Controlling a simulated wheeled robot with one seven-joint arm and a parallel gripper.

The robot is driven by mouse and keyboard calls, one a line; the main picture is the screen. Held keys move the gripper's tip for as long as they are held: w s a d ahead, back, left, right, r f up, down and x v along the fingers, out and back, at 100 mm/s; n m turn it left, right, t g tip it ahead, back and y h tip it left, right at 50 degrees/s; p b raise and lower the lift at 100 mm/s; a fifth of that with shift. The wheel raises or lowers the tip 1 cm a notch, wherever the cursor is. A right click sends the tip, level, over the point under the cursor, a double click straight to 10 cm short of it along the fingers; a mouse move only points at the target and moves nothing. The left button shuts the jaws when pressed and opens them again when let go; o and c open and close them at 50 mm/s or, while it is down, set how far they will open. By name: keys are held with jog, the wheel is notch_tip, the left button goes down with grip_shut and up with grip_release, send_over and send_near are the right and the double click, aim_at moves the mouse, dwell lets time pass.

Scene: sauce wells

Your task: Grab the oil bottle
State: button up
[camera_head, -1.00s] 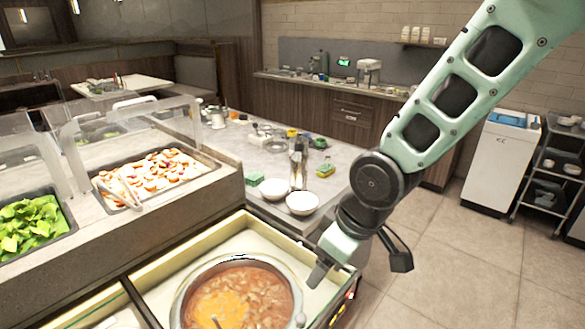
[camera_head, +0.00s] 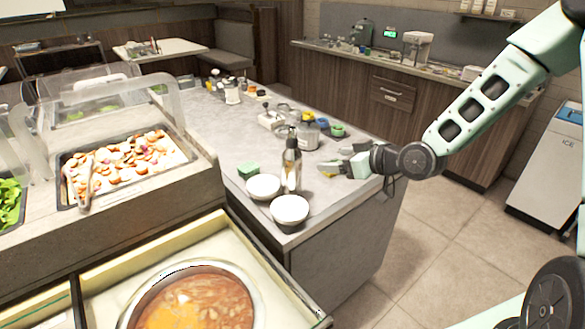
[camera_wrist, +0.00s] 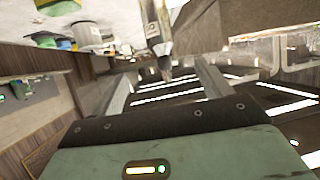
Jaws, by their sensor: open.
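The oil bottle (camera_head: 291,168), metallic with a dark neck, stands upright on the grey counter behind two white bowls. My gripper (camera_head: 326,166) is just right of it at about its mid height, fingers pointing left towards it. The gripper is open and empty, with a gap between the fingertips and the bottle. In the wrist view, which is turned over, the bottle (camera_wrist: 155,22) hangs from the top edge, ahead of and between the two spread fingers (camera_wrist: 165,72).
The white bowls (camera_head: 263,187) and (camera_head: 290,210) stand in front of the bottle. A green sponge (camera_head: 248,170) lies to its left. A yellow item (camera_head: 328,174) is partly hidden by my fingers. A grey-lidded container (camera_head: 303,134) stands behind. A soup pot (camera_head: 262,300) sits at the front.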

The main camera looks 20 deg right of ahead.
aim_at(299, 159)
jog(key=p+x, duration=0.1)
jog(key=x, duration=0.3)
jog(key=p+x, duration=0.1)
jog(key=x, duration=0.3)
jog(key=p+x, duration=0.1)
jog(key=x, duration=0.3)
jog(key=shift+w+d+r+p, duration=0.2)
jog(key=shift+w+r+p, duration=0.05)
jog(key=shift+p, duration=0.15)
jog(key=p+x, duration=0.1)
jog(key=x, duration=0.1)
jog(key=p+x, duration=0.2)
jog(key=shift+a+f, duration=0.35)
jog(key=shift+a, duration=0.05)
jog(key=shift+w+a+f, duration=0.15)
jog(key=shift+w+f, duration=0.05)
jog(key=shift+w, duration=0.15)
jog(key=c, duration=1.5)
jog(key=shift+r, duration=0.2)
